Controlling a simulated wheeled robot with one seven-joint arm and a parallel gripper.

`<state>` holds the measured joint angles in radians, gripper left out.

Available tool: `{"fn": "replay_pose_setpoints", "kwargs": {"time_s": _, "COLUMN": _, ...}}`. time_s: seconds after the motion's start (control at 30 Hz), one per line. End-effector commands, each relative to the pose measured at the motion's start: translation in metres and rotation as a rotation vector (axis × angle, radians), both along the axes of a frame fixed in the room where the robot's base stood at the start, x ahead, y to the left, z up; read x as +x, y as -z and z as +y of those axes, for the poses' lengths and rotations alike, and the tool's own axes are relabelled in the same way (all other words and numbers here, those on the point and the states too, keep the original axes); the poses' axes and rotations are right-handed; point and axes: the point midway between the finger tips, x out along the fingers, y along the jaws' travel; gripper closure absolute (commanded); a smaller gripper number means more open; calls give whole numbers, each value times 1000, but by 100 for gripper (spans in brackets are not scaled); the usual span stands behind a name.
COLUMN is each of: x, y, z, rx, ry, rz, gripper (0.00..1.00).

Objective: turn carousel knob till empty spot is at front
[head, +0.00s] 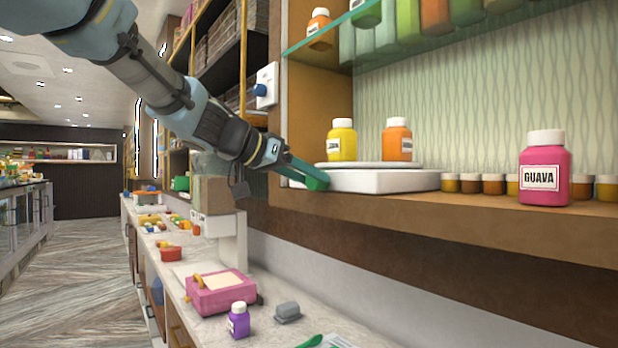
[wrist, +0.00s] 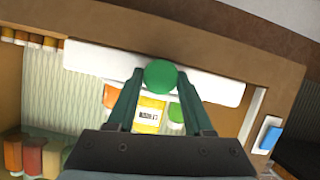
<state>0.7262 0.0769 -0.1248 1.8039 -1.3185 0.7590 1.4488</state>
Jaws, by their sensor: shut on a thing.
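The carousel is a white round plate (head: 370,164) on a white box base (head: 372,181), on the wooden shelf. A yellow bottle (head: 342,141) and an orange bottle (head: 397,140) stand on it. Its green round knob (wrist: 160,74) is on the base's front. My gripper (head: 308,178) reaches the base's left front end from the left. In the wrist view, my gripper's two fingers (wrist: 160,77) are shut on the knob, one on each side. The yellow bottle (wrist: 148,110) shows between the fingers, label turned outward. The far side of the plate is partly hidden.
A pink GUAVA bottle (head: 545,170) stands on the shelf at right, with several small jars (head: 470,183) behind. A glass shelf (head: 440,38) with bottles hangs above. Below, a counter holds a pink box (head: 222,294) and a purple bottle (head: 238,321).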

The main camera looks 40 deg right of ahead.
Motion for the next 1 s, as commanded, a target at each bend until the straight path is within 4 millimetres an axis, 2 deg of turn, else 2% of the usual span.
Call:
{"fn": "replay_pose_setpoints", "kwargs": {"time_s": 0.03, "x": 0, "y": 0, "z": 0, "rx": 0, "ry": 0, "rz": 0, "gripper": 64}}
{"fn": "replay_pose_setpoints", "kwargs": {"time_s": 0.37, "x": 0, "y": 0, "z": 0, "rx": 0, "ry": 0, "rz": 0, "gripper": 100}}
{"fn": "replay_pose_setpoints", "kwargs": {"time_s": 0.67, "x": 1, "y": 1, "z": 0, "rx": 1, "ry": -1, "rz": 28, "gripper": 100}}
{"fn": "replay_pose_setpoints", "kwargs": {"time_s": 1.0, "x": 4, "y": 6, "z": 0, "rx": 12, "ry": -1, "rz": 233, "gripper": 100}}
